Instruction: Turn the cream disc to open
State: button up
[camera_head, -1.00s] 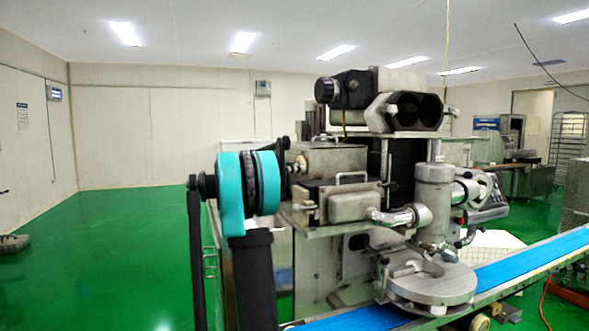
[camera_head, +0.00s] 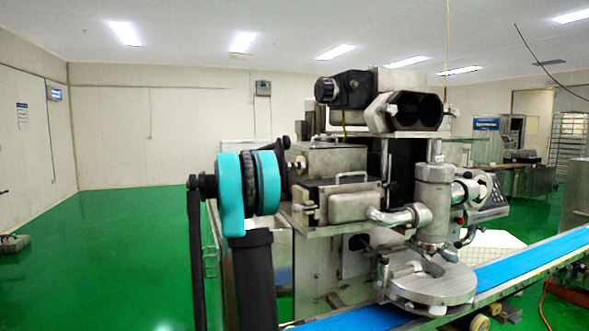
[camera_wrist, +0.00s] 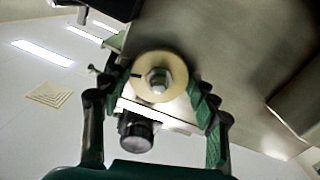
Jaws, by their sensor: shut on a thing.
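The cream disc (camera_wrist: 150,70) shows in the wrist view, round, with a metal hex nut at its centre and a dark mark on its left side. It sits against a grey metal face of the machine. My gripper (camera_wrist: 160,88) has its two green-padded fingers on the left and right sides of the disc, shut on it. In the head view my teal and black arm reaches to the left side of the encrusting machine (camera_head: 352,205). There the arm hides the disc and my fingertips.
A black knob (camera_wrist: 137,136) is just below the disc in the wrist view. A blue conveyor belt (camera_head: 530,254) runs under the machine to the right. The green floor (camera_head: 110,250) on the left is mostly clear.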

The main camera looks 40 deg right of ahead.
jog(key=shift+s+r+n, duration=0.1)
jog(key=shift+n, duration=3.65)
jog(key=shift+r+n, duration=0.1)
jog(key=shift+n, duration=3.65)
jog(key=o, duration=1.2)
jog(key=shift+c, duration=0.2)
jog(key=v, duration=1.2)
jog(key=shift+a+f, duration=0.1)
